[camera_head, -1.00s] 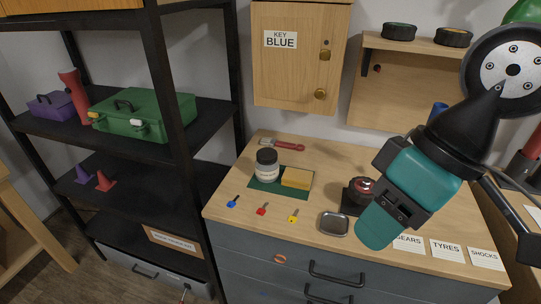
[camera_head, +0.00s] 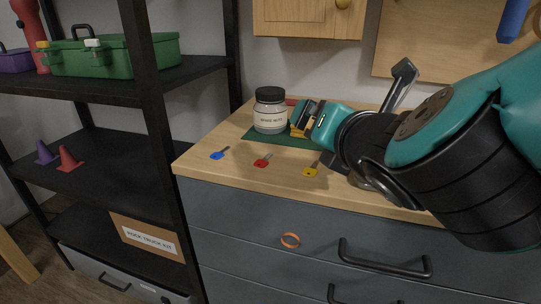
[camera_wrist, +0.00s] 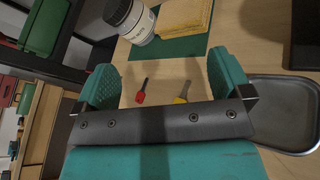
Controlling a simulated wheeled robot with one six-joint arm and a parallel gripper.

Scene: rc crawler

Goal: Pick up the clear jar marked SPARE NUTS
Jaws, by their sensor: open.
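The clear jar marked SPARE NUTS (camera_head: 270,117) has a black lid and a white label. It stands upright on the green mat (camera_head: 292,141) on the bench top. In the wrist view the jar (camera_wrist: 130,18) shows at the top, beyond the fingers and apart from them. My gripper (camera_head: 305,117) is just right of the jar in the head view, in front of the yellow sponge-like block, which it partly hides. In the wrist view my gripper (camera_wrist: 158,80) has its two teal fingers spread, with nothing held between them.
A blue key (camera_head: 218,154), a red key (camera_head: 263,161) and a yellow key (camera_head: 311,171) lie along the front of the bench. The yellow block (camera_wrist: 184,17) lies beside the jar. A metal tray (camera_wrist: 283,110) is at the right. A black shelf post (camera_head: 140,80) stands left.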

